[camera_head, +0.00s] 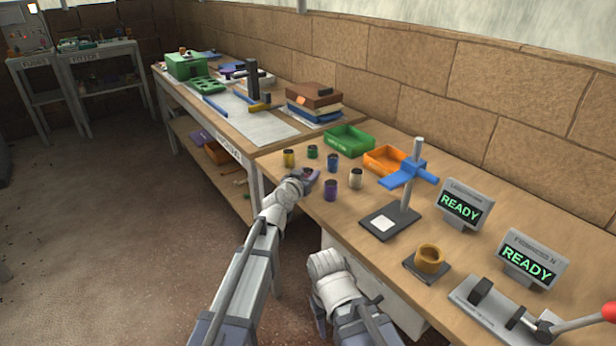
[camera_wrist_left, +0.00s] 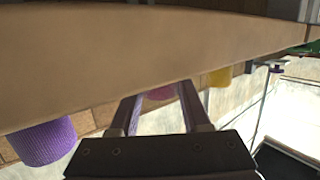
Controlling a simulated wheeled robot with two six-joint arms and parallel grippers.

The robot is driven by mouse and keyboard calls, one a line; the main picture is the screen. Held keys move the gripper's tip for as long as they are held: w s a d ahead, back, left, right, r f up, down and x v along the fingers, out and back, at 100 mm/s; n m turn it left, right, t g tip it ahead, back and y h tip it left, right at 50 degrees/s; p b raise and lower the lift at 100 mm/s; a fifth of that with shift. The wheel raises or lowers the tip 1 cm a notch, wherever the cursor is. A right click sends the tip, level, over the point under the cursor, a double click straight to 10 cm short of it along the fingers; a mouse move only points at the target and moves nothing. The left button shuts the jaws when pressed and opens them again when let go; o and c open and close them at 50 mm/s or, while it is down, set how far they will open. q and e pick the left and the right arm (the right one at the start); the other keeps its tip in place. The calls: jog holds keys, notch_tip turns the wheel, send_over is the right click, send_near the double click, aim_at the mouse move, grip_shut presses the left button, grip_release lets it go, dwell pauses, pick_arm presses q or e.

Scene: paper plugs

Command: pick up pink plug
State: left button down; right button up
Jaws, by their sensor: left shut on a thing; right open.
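The pink plug (camera_wrist_left: 160,93) shows between the two fingers of my left gripper (camera_wrist_left: 158,100) in the wrist view. In the head view my left gripper (camera_head: 304,181) is at the table's near edge, shut on the pink plug (camera_head: 310,174), which it partly hides. I cannot tell whether the plug still touches the table. My right gripper (camera_head: 325,263) is low, beside the table's near edge, and holds nothing that I can see; its fingers are hard to make out.
Close by stand a purple plug (camera_head: 330,190), a blue plug (camera_head: 332,163), a white plug (camera_head: 356,178), a green plug (camera_head: 312,151) and a yellow plug (camera_head: 289,158). A green tray (camera_head: 349,141), an orange tray (camera_head: 385,159) and a blue-armed stand (camera_head: 409,176) are behind.

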aim_at(308, 171)
pick_arm(q)
jog(key=shift+r, duration=0.1)
notch_tip(308, 171, up, 10)
jog(key=p, duration=1)
